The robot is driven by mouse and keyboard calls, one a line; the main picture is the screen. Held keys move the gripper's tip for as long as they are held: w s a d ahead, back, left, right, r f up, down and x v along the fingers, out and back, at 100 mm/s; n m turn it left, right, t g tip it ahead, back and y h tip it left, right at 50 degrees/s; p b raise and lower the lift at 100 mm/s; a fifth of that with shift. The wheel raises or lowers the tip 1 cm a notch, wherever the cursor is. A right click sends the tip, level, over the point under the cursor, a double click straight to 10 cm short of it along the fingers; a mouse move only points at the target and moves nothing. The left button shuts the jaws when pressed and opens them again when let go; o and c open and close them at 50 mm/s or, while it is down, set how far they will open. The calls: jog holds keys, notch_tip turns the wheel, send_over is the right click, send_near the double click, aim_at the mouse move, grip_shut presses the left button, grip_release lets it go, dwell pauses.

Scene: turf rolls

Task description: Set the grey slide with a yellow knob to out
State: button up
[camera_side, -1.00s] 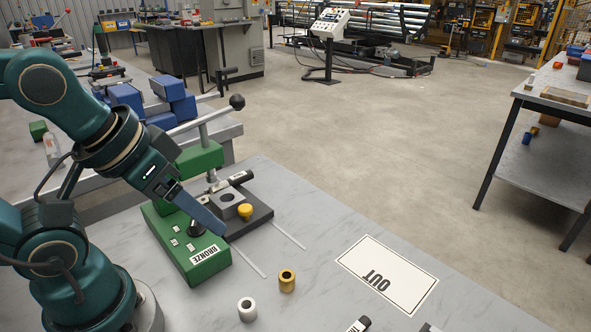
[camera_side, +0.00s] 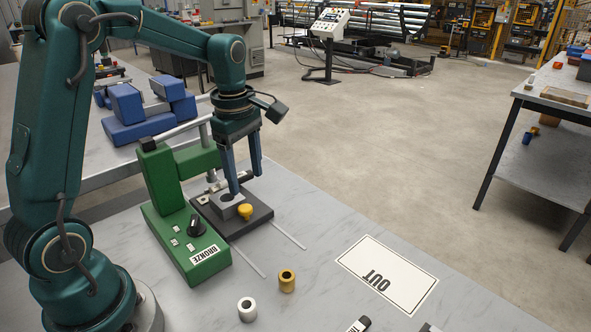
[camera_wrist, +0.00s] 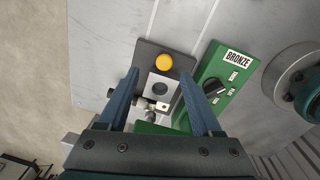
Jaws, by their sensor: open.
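The dark grey slide (camera_side: 254,222) with a yellow knob (camera_side: 245,211) sits beside the green press (camera_side: 160,195), at the inner end of two thin rails on the bench. A light grey block with a round hole stands on the slide. My gripper (camera_side: 241,184) points down above the slide, behind the knob. In the wrist view the slide (camera_wrist: 146,62) and yellow knob (camera_wrist: 164,62) lie beyond my fingertips. My fingers (camera_wrist: 159,84) are apart with nothing between them at the tips. I cannot tell their exact height above the block.
A white card marked OUT (camera_side: 387,274) lies on the bench at right. A white bushing (camera_side: 247,309) and a brass bushing (camera_side: 287,280) stand in front. The green base carries a black dial (camera_side: 196,225) and a BRONZE label.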

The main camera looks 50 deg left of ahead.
aim_at(245, 207)
jog(key=shift+g, duration=0.4)
jog(key=f, duration=0.4)
jog(key=a+f, duration=0.1)
jog(key=f, duration=0.1)
jog(key=shift+s, duration=0.25)
jog(key=shift+f, duration=0.6)
grip_shut()
dwell(0.3)
